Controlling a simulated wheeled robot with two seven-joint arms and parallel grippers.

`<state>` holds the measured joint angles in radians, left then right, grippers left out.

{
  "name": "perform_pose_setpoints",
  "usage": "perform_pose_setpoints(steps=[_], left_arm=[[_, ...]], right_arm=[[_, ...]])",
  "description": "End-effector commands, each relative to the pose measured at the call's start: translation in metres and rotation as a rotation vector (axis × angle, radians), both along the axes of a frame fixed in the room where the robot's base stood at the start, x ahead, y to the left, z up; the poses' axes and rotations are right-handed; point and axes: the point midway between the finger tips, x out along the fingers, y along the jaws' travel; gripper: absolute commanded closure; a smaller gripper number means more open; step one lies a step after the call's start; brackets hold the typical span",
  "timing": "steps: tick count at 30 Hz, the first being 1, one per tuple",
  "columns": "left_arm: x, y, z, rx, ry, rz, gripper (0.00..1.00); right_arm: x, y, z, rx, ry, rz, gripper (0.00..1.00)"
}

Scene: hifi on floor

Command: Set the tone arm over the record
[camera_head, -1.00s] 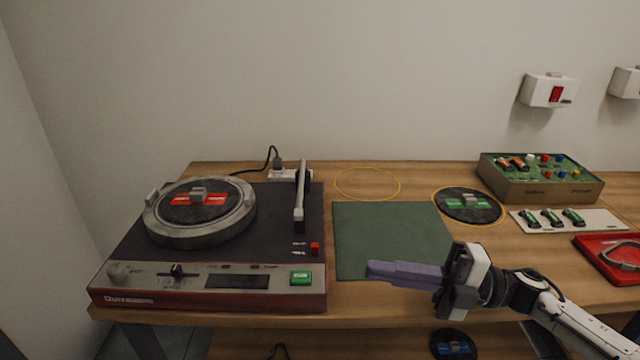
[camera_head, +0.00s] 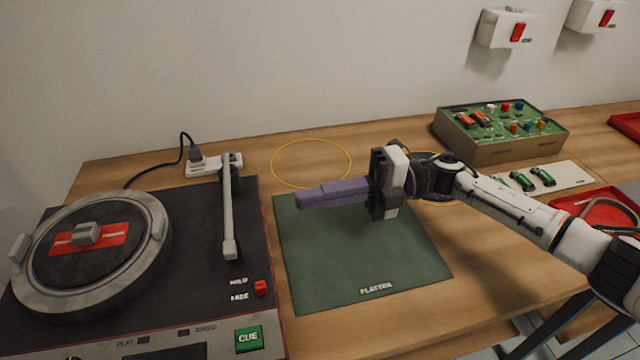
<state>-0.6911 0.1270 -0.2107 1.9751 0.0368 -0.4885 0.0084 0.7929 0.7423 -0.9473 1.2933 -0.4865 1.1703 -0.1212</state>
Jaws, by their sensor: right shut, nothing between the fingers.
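The tone arm (camera_head: 229,205) is a grey bar on the right side of the turntable deck (camera_head: 195,285). It points toward the front and lies beside the platter, not over it. The record (camera_head: 85,265) with a red label and a grey central block sits on the platter at the left, inside a grey ring. My right gripper (camera_head: 312,197) is shut and empty, with purple fingers pointing left. It is above the green mat, to the right of the tone arm and apart from it. My left gripper is not in view.
The green mat (camera_head: 340,265) lies right of the turntable. A power strip (camera_head: 213,165) with a plugged cord is behind the tone arm. A green circuit box (camera_head: 500,130), a white tray of green parts (camera_head: 560,180) and a red tray (camera_head: 590,215) are at the right.

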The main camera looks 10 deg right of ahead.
Motion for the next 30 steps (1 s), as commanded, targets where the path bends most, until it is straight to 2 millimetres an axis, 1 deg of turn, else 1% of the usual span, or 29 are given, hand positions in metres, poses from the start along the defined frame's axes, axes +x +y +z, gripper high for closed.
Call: perform_pose_setpoints(steps=[1, 6, 12, 15, 18, 23, 30], left_arm=[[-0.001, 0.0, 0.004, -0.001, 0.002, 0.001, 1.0], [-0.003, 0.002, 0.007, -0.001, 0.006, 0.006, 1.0], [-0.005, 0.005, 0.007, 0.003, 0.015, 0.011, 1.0], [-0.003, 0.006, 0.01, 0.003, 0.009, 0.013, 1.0], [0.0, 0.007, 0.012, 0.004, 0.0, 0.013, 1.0], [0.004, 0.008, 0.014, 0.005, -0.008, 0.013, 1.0], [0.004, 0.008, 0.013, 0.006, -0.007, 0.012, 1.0]], right_arm=[[-0.001, 0.013, 0.004, 0.003, -0.001, 0.004, 1.0], [-0.001, 0.05, 0.003, 0.002, -0.001, 0.005, 1.0], [-0.001, 0.083, 0.003, 0.002, -0.002, 0.002, 1.0], [0.0, 0.092, 0.002, 0.001, -0.001, 0.001, 1.0], [0.0, 0.097, 0.001, 0.0, -0.001, 0.0, 1.0], [0.0, 0.099, 0.0, -0.001, -0.001, -0.001, 1.0], [0.0, 0.099, 0.0, 0.0, -0.001, -0.001, 1.0]])
